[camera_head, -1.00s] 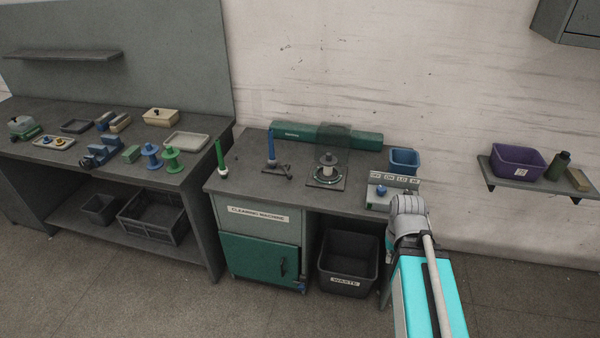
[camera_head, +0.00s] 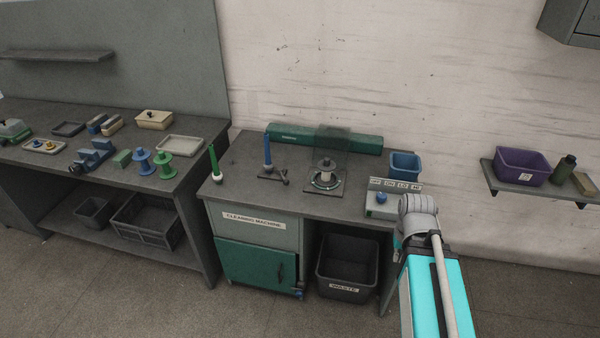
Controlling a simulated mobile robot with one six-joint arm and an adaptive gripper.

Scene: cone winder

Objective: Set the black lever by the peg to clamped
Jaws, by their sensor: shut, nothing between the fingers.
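The black lever (camera_head: 285,178) is a small dark part on the bench, just right of the foot of the upright blue peg (camera_head: 267,151). It is too small here to read its setting. My gripper is not in view; only my folded grey and turquoise arm shows at the lower right, in front of the bench's right end and well apart from the lever.
A green peg (camera_head: 213,161) stands left and a winding station with a clear guard (camera_head: 331,145) stands right of the lever. A control box (camera_head: 381,204) and blue bin (camera_head: 405,164) are at the right end. A waste bin (camera_head: 347,267) is below. Floor in front is clear.

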